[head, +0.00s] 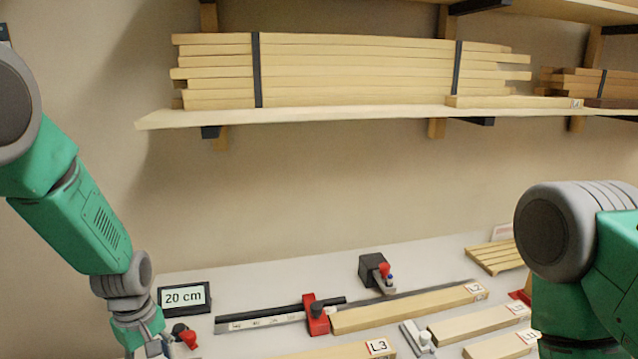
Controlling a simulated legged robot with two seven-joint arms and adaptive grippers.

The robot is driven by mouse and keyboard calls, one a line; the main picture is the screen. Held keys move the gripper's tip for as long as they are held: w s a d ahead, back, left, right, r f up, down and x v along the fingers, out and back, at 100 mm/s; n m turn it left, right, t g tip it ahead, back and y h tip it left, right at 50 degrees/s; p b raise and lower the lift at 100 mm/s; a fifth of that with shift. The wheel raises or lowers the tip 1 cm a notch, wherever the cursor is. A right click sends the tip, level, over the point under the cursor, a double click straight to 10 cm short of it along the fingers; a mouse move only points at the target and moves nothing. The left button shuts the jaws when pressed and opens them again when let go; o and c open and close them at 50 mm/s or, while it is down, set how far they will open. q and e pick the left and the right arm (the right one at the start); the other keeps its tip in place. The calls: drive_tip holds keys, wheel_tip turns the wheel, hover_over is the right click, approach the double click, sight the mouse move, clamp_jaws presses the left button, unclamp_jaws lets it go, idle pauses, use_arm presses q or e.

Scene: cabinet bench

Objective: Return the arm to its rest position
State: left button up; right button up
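My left arm (95,220) comes in from the left and reaches down to the bench at the lower left. Its wrist is at the bottom edge, beside a small black device with a red knob (186,336). The fingers of my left gripper are cut off or hidden at the bottom of the view. My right arm (575,250) shows at the right edge as a green and grey link. My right gripper is outside the view.
A wall shelf (330,115) carries strapped planks. The wall between is clear.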

use_arm(q)
drive_tip(key=s+f+m, duration=0.1)
drive_tip(key=s+f, duration=0.2)
drive_tip(key=s+f+m, duration=0.1)
drive_tip(key=s+f, duration=0.3)
drive_tip(key=shift+s+f+m, duration=0.1)
drive_tip(key=shift+f+m, duration=0.15)
drive_tip(key=shift+m, duration=0.05)
drive_tip(key=s+d+f+m, duration=0.1)
drive_tip(key=s+f+m, duration=0.25)
drive_tip(key=s, duration=0.95)
drive_tip(key=s+d+f+m, duration=0.1)
drive_tip(key=s+f+m, duration=0.3)
drive_tip(key=s, duration=0.8)
wheel_tip(320, 180, down, 17)
drive_tip(key=w+d+m+b, duration=0.1)
drive_tip(key=w+m+b, duration=0.1)
drive_tip(key=b, duration=1.7)
drive_tip(key=shift+d+t, duration=0.3)
drive_tip(key=shift+w+r, duration=0.1)
